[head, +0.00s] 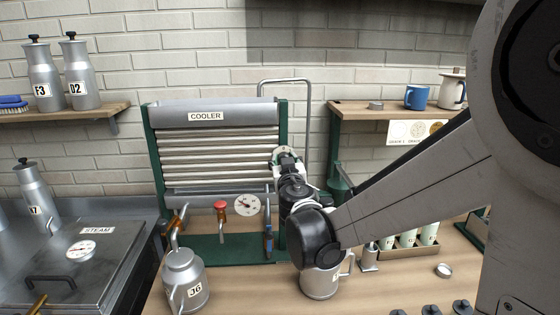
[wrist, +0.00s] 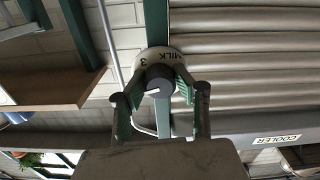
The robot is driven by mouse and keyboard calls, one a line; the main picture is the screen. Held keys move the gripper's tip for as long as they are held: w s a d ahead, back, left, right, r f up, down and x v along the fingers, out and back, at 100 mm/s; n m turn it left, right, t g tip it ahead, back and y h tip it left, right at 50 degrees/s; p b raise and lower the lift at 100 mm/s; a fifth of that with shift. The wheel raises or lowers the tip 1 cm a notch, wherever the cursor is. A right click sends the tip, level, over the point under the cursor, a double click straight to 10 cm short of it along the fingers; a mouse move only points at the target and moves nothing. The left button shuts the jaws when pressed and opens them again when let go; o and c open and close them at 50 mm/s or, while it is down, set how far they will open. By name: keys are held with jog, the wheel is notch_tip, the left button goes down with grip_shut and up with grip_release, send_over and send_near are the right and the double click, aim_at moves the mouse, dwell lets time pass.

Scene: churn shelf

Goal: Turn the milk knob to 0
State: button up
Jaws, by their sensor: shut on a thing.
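The milk knob (wrist: 160,76) is dark and round. It sits in front of a pale dial (wrist: 174,56) marked "MILK", with a "3" showing; the rest of the dial's marks are hidden. My gripper (wrist: 160,92) is shut on the knob, one finger on each side. In the head view my gripper (head: 288,163) is at the right post of the cooler (head: 212,150) and covers most of the dial and knob. I cannot read the knob's setting.
A red-handled valve (head: 220,205) and a round gauge (head: 247,205) are left of my arm. A can marked J6 (head: 185,280) stands below the cooler. A metal jug (head: 320,283) is under my arm. A shelf (head: 372,112) with a blue mug (head: 416,97) is at right.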

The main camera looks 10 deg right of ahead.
jog(key=o, duration=1.2)
jog(key=shift+c, duration=0.2)
jog(key=shift+s, duration=0.1)
jog(key=s+a, duration=0.1)
jog(key=s, duration=1)
jog(key=shift+s+a, duration=0.35)
jog(key=shift+a, duration=0.05)
